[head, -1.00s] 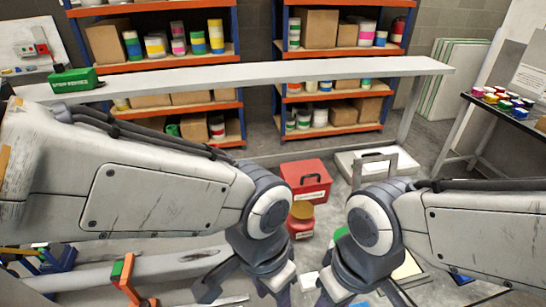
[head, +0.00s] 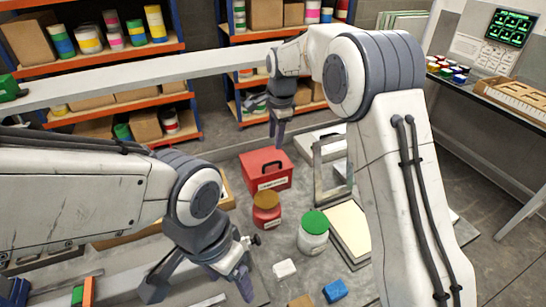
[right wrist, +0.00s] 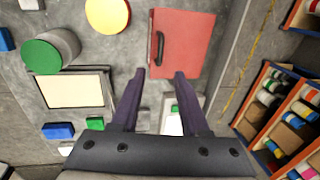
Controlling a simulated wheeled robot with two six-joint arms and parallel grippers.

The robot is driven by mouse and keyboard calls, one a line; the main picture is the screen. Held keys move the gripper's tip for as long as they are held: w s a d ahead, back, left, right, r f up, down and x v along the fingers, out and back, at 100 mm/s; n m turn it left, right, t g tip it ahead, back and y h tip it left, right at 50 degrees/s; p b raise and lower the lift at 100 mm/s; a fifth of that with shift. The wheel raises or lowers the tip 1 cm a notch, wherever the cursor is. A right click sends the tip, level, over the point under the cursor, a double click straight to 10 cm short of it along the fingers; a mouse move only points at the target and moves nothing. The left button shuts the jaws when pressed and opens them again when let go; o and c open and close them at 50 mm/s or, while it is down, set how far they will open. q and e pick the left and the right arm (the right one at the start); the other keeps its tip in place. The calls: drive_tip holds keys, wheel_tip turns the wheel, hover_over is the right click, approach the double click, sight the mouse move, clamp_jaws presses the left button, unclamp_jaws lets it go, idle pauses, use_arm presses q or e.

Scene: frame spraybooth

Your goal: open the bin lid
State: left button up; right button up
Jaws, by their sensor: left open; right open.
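My right gripper (head: 276,122) is open and empty, above and behind the bin in the head view. Its fingertips (right wrist: 160,74) point toward the bin's near edge, apart from it. My left gripper (head: 198,287) is open and empty at the lower left.
A red jar with an orange lid (head: 266,208) and a white jar with a green lid (head: 313,232) stand in front of the bin. A grey metal frame (head: 333,165) stands right of it. A pale beam (head: 150,78) crosses behind.

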sight(273, 164)
drive_tip(key=f+p, duration=0.1)
drive_tip(key=f, duration=0.2)
drive_tip(key=w+f+p, duration=0.1)
drive_tip(key=f, duration=0.2)
drive_tip(key=w+f, duration=0.1)
drive_tip(key=f, duration=0.3)
drive_tip(key=shift+a+p, duration=0.3)
drive_tip(key=shift+p, duration=0.1)
clamp_jaws()
idle(0.9)
